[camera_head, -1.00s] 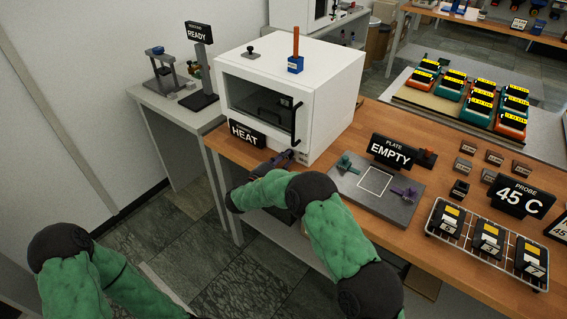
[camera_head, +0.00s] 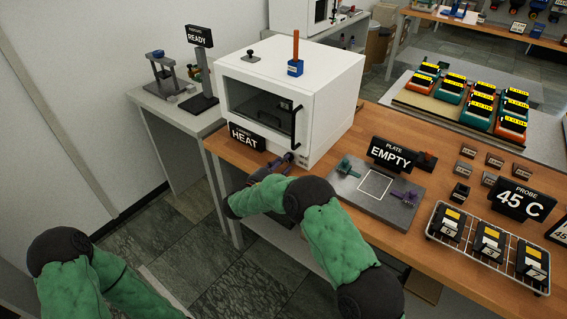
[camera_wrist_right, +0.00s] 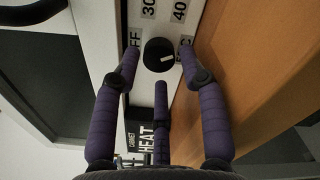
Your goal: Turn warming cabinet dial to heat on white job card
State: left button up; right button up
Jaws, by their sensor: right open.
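The white warming cabinet (camera_head: 335,105) stands on the wooden bench with its door shut. Its black dial (camera_wrist_right: 159,55) shows in the right wrist view on a white panel, with a white pointer mark turned toward the right. Labels around it include 30 and 40; others are partly hidden by my fingers. My right gripper (camera_wrist_right: 160,60) is open, with its purple fingers spread around the dial. In the head view this gripper (camera_head: 283,162) is at the cabinet's lower front corner. A black HEAT sign (camera_head: 245,138) stands beside it. I cannot pick out a white job card.
A grey plate fixture (camera_head: 345,190) with a black EMPTY sign (camera_head: 391,153) lies right of the cabinet. A PROBE 45 C sign (camera_head: 520,198) and a wire rack (camera_head: 470,262) of black blocks stand farther right. A side table (camera_head: 160,100) is at left.

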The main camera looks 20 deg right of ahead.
jog(key=v, duration=1.1)
